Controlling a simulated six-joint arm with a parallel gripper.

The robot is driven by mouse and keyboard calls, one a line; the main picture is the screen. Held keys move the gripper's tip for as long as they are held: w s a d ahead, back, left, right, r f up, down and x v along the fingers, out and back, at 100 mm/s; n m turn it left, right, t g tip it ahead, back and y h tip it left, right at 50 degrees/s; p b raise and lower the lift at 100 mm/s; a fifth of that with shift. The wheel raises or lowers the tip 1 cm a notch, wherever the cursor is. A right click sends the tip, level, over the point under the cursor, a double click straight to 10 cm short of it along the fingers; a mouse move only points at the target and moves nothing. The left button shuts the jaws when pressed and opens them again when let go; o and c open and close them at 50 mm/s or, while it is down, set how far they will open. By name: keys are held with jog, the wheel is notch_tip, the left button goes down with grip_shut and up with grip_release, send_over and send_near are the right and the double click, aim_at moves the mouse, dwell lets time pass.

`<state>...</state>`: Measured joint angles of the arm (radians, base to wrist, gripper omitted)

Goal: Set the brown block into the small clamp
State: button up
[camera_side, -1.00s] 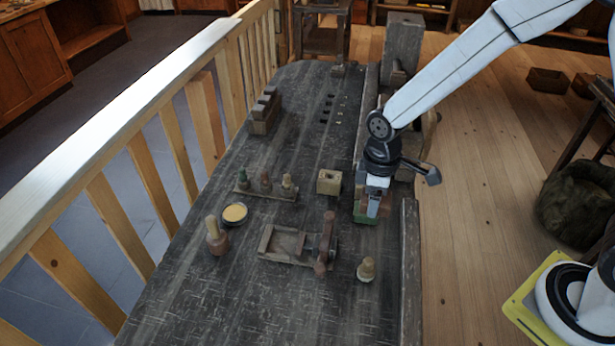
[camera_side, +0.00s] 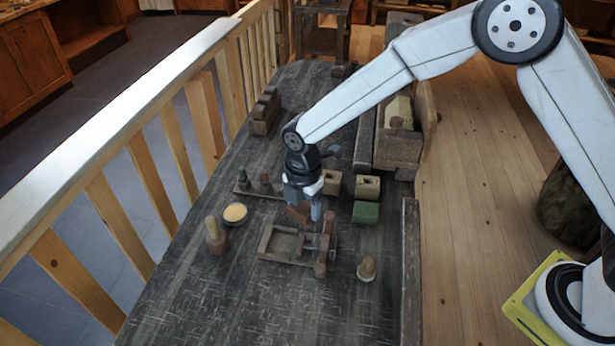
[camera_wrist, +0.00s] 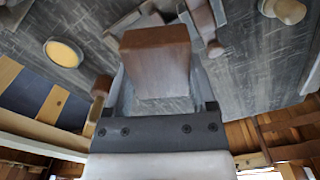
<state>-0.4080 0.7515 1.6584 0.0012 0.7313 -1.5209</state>
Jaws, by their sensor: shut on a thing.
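My gripper (camera_side: 308,212) is shut on the brown block (camera_side: 298,212) and holds it above the bench, just behind the small clamp. In the wrist view the brown block (camera_wrist: 157,62) fills the middle, between the fingers of my gripper (camera_wrist: 160,85). The small clamp (camera_side: 283,245) lies on the bench, a wooden frame with a shallow bed and an upright screw part at its right end. In the wrist view the clamp (camera_wrist: 203,20) shows partly behind the block, which hides some of it. The block is apart from the clamp.
A green block (camera_side: 366,212) and two tan blocks with holes (camera_side: 367,188) stand right of my gripper. A round dish (camera_side: 235,213), a bottle-shaped turned piece (camera_side: 216,238) and a rack of pegs (camera_side: 245,187) are left. A small knob (camera_side: 366,269) stands right of the clamp.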

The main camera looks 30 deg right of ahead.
aim_at(283, 246)
jog(key=a+n, duration=0.1)
jog(key=w+a+f+n, duration=0.1)
jog(key=a+n, duration=0.2)
jog(key=shift+w+a+f+n, duration=0.25)
jog(key=shift+w+a+n, duration=0.05)
jog(key=shift+a+n, duration=0.1)
jog(key=shift+f, duration=0.2)
jog(key=shift+f, duration=3.05)
jog(key=shift+s+d+f, duration=0.1)
jog(key=shift+f, duration=0.6)
dwell(0.8)
jog(key=o, duration=1.1)
jog(key=shift+o, duration=0.2)
jog(key=shift+r, duration=0.1)
jog(key=shift+r, duration=0.1)
notch_tip(283, 246, up, 8)
jog(key=shift+r, duration=0.2)
dwell(0.4)
